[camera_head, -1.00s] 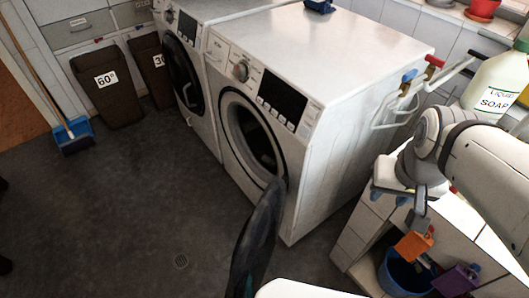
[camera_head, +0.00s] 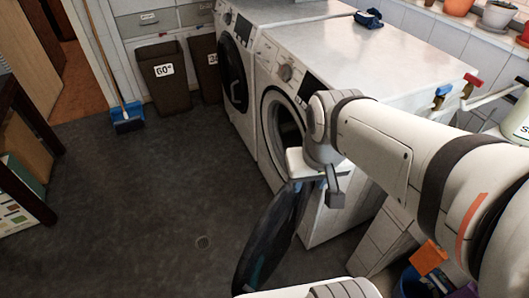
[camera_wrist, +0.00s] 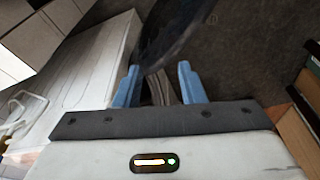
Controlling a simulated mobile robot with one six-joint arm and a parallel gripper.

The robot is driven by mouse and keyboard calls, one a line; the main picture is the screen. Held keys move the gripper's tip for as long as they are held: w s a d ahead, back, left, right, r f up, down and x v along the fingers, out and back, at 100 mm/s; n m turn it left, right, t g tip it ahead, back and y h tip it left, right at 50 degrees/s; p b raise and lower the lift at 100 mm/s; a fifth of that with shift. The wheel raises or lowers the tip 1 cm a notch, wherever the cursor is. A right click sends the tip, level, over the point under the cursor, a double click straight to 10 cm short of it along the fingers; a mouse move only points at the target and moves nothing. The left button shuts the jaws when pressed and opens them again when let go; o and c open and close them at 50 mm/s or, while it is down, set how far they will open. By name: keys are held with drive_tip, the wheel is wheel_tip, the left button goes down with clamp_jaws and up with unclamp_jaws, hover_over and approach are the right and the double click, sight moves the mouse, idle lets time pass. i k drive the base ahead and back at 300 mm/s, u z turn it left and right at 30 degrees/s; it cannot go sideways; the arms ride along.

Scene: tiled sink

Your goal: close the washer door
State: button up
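The near white washer (camera_head: 395,62) stands with its round door (camera_head: 272,238) swung wide open towards the front. The door is dark and seen nearly edge-on, and its drum opening (camera_head: 285,128) is partly hidden by my arm. My gripper (camera_head: 325,182) is in front of the washer, just above the door's upper end in the picture. In the wrist view, the blue fingertips (camera_wrist: 162,82) are spread apart with nothing clearly held between them. The dark door (camera_wrist: 172,32) shows just beyond the fingertips; I cannot tell whether they touch it.
A second washer (camera_head: 232,62) stands to the left, with its dark door shut. Brown bins (camera_head: 165,85) and a blue dustpan (camera_head: 128,118) stand at the back wall. The floor (camera_head: 130,210) left of the door is clear.

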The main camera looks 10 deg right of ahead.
sight(272, 237)
drive_tip(key=u, duration=1.25)
drive_tip(key=k, duration=0.95)
drive_tip(key=z, duration=0.65)
